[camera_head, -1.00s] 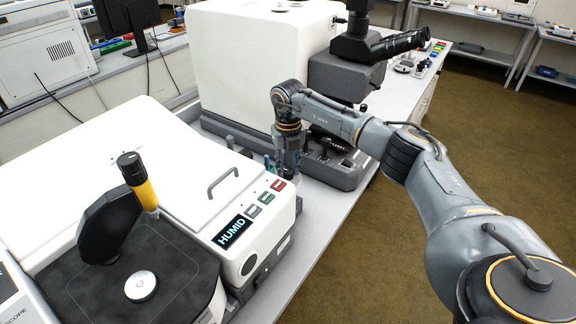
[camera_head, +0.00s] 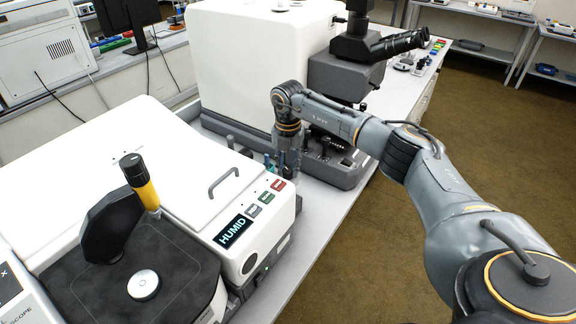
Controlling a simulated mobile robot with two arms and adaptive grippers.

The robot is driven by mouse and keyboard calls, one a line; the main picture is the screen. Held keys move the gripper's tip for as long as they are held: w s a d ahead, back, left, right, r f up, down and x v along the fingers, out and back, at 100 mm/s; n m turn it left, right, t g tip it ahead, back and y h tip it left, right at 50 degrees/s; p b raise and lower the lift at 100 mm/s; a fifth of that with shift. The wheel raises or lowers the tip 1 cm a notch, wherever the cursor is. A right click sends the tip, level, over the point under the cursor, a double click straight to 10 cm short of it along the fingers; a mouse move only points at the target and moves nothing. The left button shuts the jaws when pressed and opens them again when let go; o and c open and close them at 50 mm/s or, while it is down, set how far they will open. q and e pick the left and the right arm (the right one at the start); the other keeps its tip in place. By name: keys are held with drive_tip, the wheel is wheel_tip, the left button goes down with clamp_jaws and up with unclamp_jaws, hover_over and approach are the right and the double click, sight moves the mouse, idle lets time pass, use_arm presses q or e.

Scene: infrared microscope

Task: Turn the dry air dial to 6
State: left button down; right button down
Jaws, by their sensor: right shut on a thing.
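My right gripper (camera_head: 277,170) points down beside the right end of the white instrument (camera_head: 150,150), low between it and the microscope. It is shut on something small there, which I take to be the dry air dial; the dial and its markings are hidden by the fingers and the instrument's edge. A dark display (camera_head: 233,231) on the instrument's front reads "HUMID" in cyan letters. My left gripper is not in view.
The boxy microscope (camera_head: 262,70) with black eyepieces (camera_head: 400,43) stands behind my right wrist. Grey, green and red buttons (camera_head: 277,185) sit by the display. A bare strip of bench (camera_head: 308,225) lies in front of the gripper.

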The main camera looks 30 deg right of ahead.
sight(288, 170)
idle(0.3)
drive_tip(key=c, duration=1)
unclamp_jaws()
drive_tip(key=shift+r, duration=0.1)
wheel_tip(288, 170, up, 12)
drive_tip(key=shift+f, duration=0.1)
